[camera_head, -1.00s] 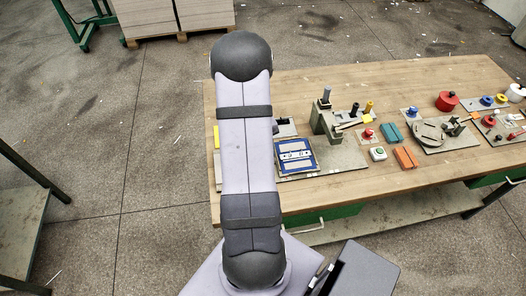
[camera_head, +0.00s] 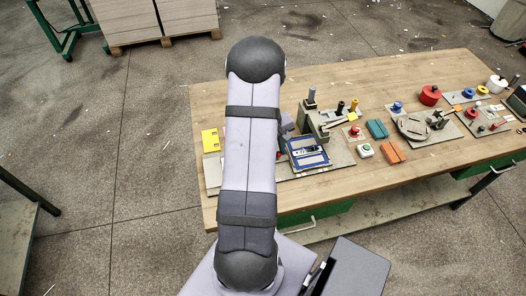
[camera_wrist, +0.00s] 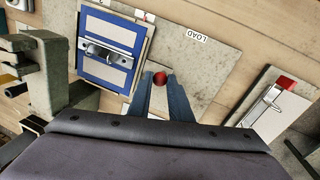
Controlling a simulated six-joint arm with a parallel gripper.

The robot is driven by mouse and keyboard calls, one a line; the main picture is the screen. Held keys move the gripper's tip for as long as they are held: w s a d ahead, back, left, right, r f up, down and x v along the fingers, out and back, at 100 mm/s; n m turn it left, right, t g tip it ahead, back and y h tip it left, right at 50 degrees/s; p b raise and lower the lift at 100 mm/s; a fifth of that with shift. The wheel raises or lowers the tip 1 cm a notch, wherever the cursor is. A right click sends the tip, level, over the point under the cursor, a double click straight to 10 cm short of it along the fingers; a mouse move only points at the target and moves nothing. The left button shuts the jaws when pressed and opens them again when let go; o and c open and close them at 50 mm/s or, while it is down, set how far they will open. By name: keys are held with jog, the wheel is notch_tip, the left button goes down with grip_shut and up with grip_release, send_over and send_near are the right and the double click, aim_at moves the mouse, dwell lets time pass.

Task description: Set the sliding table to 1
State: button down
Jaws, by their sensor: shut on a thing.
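The sliding table is a blue-framed plate with pale panels and a metal clamp, at the right of my arm in the head view (camera_head: 322,163) and upper left in the wrist view (camera_wrist: 84,68). A small red knob (camera_wrist: 160,78) is beside its lower right edge. My gripper (camera_wrist: 160,86) points at the knob with its two blue-grey fingers shut on it. A grey base plate (camera_wrist: 205,62) with the word LOAD lies under the knob. No mark reading 1 is legible. My arm hides the gripper in the head view.
A grey upright press (camera_head: 312,118) stands behind the sliding table, also at left in the wrist view. A white plate with a red-tipped metal lever (camera_wrist: 268,100) is at right there. A yellow block (camera_head: 210,140), buttons and orange and teal blocks share the bench.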

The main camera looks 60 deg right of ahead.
jog(key=shift+d, duration=0.1)
jog(key=c, duration=1.6)
grip_release()
jog(key=shift+r, duration=0.1)
jog(key=shift+w+a+r+b, duration=0.1)
jog(key=shift+a+r+b, duration=0.15)
jog(key=shift+r, duration=0.95)
jog(key=shift+w+a+r+b, duration=0.15)
jog(key=shift+r+b, duration=0.25)
jog(key=shift+r, duration=0.75)
jog(key=shift+w+a+r+b, duration=0.1)
jog(key=shift+a+r+b, duration=0.15)
jog(key=shift+r, duration=0.95)
